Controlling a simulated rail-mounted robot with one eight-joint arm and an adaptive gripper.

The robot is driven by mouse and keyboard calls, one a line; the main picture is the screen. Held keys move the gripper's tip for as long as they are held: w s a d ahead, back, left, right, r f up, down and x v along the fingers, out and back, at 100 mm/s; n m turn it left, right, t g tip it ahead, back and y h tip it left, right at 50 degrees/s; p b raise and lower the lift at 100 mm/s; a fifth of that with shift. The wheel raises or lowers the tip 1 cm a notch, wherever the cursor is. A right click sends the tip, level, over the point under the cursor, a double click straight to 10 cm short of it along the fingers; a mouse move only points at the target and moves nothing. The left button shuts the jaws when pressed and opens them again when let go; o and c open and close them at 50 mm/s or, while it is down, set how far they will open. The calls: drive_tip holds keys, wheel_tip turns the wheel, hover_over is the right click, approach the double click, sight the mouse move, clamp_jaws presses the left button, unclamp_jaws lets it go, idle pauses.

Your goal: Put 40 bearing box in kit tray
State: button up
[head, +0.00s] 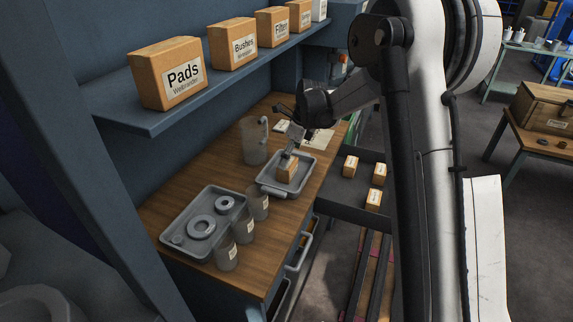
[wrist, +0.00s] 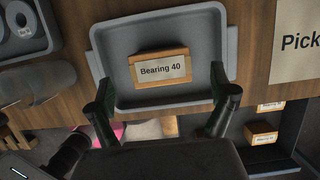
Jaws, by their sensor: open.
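A small cardboard box labelled "Bearing 40" (wrist: 162,69) sits inside a shallow grey tray (wrist: 112,32), near its middle, with its label toward the wrist camera. In the head view the same box (head: 287,170) shows in the grey tray (head: 302,184) on the wooden bench. My gripper (wrist: 163,92) is open, one finger on each side of the box's near side, with visible gaps between fingers and box. In the head view my gripper (head: 290,152) is just above the box and partly covers it.
A second grey tray (head: 180,246) with rings stands left, beside several cups (head: 245,229). A clear jug (head: 253,142) is behind. An open drawer (head: 338,207) at right holds small boxes (head: 373,199). A shelf (head: 155,122) with larger boxes hangs above the bench.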

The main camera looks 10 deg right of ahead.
sight(294, 164)
drive_tip(key=v, duration=0.5)
drive_tip(key=shift+r, duration=0.1)
drive_tip(key=s+a+r+n+t+h, duration=0.1)
drive_tip(key=s+r+n, duration=0.55)
drive_tip(key=s, duration=0.35)
drive_tip(key=s+a+r+n+t+h, duration=0.1)
drive_tip(key=s+r+n, duration=0.55)
drive_tip(key=s, duration=0.25)
drive_tip(key=s+f+n+t, duration=0.2)
drive_tip(key=s+n, duration=1)
drive_tip(key=s, duration=0.8)
drive_tip(key=shift+s+f+t+h, duration=0.2)
drive_tip(key=shift+s+t+h, duration=0.1)
drive_tip(key=shift+t, duration=0.3)
drive_tip(key=shift+d, duration=0.1)
drive_tip(key=shift+o, duration=1.3)
